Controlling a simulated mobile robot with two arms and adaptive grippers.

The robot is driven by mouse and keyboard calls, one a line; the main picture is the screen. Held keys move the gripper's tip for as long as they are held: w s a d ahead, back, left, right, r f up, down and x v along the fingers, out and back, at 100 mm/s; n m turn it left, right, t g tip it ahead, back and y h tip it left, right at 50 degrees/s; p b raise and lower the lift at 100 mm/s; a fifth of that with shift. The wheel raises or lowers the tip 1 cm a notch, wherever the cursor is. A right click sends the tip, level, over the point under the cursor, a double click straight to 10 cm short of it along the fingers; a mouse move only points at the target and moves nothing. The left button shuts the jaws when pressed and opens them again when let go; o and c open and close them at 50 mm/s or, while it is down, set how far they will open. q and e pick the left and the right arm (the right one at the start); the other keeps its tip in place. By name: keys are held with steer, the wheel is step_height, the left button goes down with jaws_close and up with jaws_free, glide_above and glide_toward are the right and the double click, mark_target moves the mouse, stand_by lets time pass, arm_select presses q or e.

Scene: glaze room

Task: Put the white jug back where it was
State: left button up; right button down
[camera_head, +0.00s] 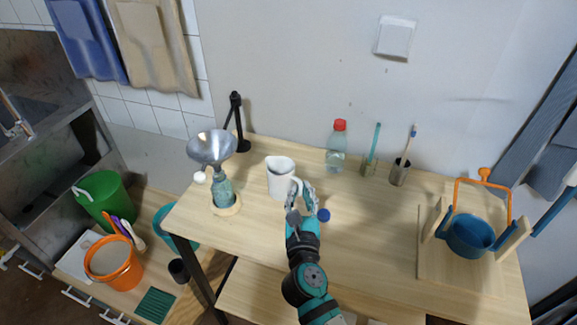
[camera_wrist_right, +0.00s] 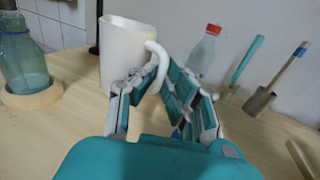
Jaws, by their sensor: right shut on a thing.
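The white jug (camera_head: 279,180) is upright over the middle of the wooden table, with its handle toward my right gripper. My right gripper (camera_head: 303,194) is shut on the jug's handle, at the jug's near right side. In the right wrist view the jug (camera_wrist_right: 124,52) stands ahead, with its curved handle between the fingers (camera_wrist_right: 160,84). Whether the jug's base touches the table or is slightly above it, I cannot tell. My left gripper is in neither view.
Left of the jug, a metal funnel (camera_head: 212,147) tops a bottle (camera_head: 222,190) in a wooden ring. A blue cap (camera_head: 324,215) lies beside my gripper. Behind are a red-capped bottle (camera_head: 337,150) and brush holder (camera_head: 399,173). A blue pot (camera_head: 470,235) stands right. The table between is clear.

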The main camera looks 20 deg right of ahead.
steer(key=x, duration=0.9)
steer(key=f+p+x, duration=0.1)
steer(key=x, duration=0.3)
steer(key=shift+w+d, duration=0.3)
steer(key=shift+w, duration=0.05)
steer(key=shift+w+d, duration=0.1)
steer(key=shift+w, duration=0.25)
steer(key=shift+w+d+f, duration=0.1)
steer(key=shift+w+f, duration=0.05)
steer(key=shift+f, duration=0.05)
step_height(320, 180, down, 2)
steer(key=shift+f+b, duration=0.1)
steer(key=shift+b, duration=0.25)
steer(key=shift+f, duration=0.5)
